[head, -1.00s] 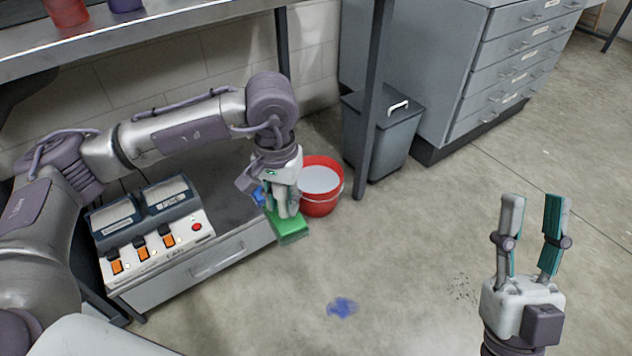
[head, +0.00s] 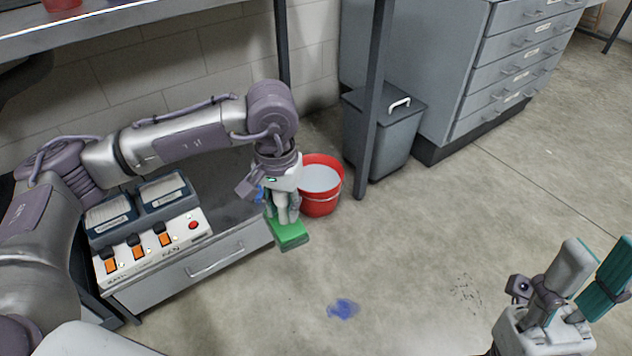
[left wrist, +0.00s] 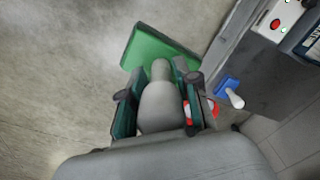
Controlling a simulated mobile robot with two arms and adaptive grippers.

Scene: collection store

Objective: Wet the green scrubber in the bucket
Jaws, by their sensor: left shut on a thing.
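The green scrubber (head: 290,236) is a flat green block held below my left gripper (head: 284,214), in front of and left of the bucket. It also shows in the left wrist view (left wrist: 160,48), past the fingertips. My left gripper is shut on it, apparently by a grey handle part (left wrist: 161,105) between the fingers. The red bucket (head: 322,207) stands on the floor, with pale liquid in it; the gripper is beside it, not over it. My right gripper (head: 606,262) is open and empty at the lower right, far from the bucket.
A low grey cabinet (head: 190,274) carries a switch box (head: 155,245) with orange switches. A blue thing with a white handle (left wrist: 228,88) lies by the cabinet. A shelf post (head: 374,110) and grey bin (head: 378,140) stand behind the bucket. A blue stain (head: 343,309) marks open floor.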

